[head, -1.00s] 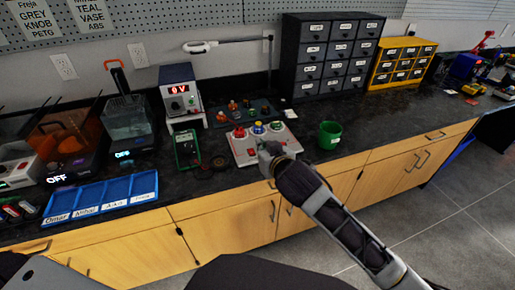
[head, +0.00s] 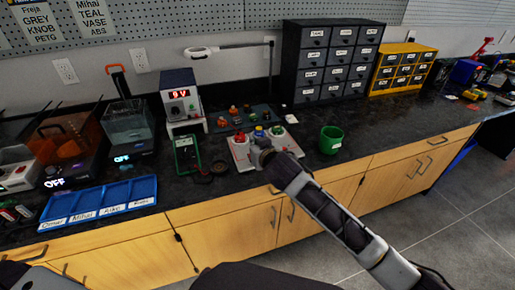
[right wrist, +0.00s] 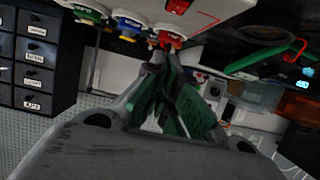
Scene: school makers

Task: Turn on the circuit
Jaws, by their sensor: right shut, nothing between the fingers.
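A white circuit board (head: 286,151) lies on the dark counter. It carries a red part (head: 240,133), a blue and yellow part (head: 258,130) and a green part (head: 276,130). My right gripper (head: 259,148) is at the board's front, its fingers shut and empty. In the right wrist view the shut fingertips (right wrist: 170,62) are close by the red part (right wrist: 169,37); I cannot tell if they touch. The blue (right wrist: 130,22) and green (right wrist: 90,10) parts are beside it. A power supply (head: 180,95) behind shows a lit red display reading 9 V. My left gripper is out of view.
A green multimeter (head: 186,154) and a dark round item (head: 219,166) lie left of the board. A green cup (head: 331,139) stands to its right. A blue tray (head: 100,200) is at the front left. A dark drawer cabinet (head: 330,60) stands behind.

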